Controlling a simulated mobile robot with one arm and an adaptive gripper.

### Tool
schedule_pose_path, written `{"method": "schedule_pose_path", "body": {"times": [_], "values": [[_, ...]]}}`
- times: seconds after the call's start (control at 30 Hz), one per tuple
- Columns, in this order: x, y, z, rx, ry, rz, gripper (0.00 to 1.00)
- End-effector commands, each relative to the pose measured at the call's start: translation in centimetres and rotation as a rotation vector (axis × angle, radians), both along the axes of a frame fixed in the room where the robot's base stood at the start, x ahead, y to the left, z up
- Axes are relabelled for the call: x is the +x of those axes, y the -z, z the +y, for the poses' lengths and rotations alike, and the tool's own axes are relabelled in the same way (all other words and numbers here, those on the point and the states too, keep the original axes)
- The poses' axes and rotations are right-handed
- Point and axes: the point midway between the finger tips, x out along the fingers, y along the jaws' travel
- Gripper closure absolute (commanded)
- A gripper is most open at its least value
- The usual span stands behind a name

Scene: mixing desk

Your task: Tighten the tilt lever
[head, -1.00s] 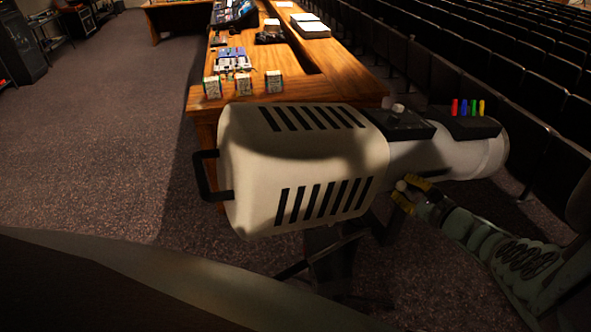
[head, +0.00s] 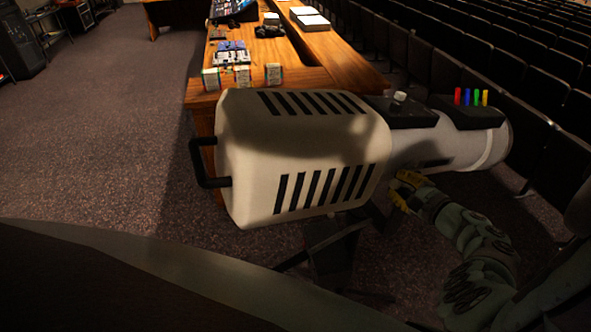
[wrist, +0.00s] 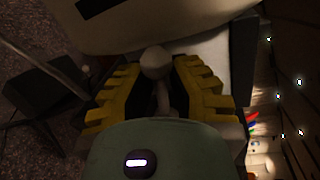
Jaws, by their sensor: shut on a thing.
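A large cream spotlight (head: 300,165) with black vent slots fills the middle of the head view. My gripper (head: 402,188), with yellow ridged fingers, is at its lower right side, under the barrel. In the wrist view my gripper (wrist: 158,75) has one finger on each side of the tilt lever (wrist: 154,61), a pale rounded knob on a short stem, and is shut on it. The lever is hidden in the head view. The contact between fingers and stem is dark in the wrist view.
A dark stand (head: 330,260) holds the spotlight from below. A wooden desk (head: 310,78) with small boxes and a mixing console (head: 233,9) stands behind it. Rows of dark seats (head: 480,60) are at the right. Carpet (head: 110,110) at the left is clear.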

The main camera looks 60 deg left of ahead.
Motion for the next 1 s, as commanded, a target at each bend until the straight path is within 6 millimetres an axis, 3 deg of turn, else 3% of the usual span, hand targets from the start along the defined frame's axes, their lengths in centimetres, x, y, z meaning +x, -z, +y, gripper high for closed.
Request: {"method": "schedule_pose_path", "body": {"times": [0.03,0.43,1.0], "values": [[-0.75,0.7,0.45,0.005,-0.016,-0.026,1.0],[-1.05,1.5,0.5,-0.032,-0.02,-0.204,1.0],[-1.05,1.49,0.48,-0.04,-0.019,-0.239,1.0]]}}
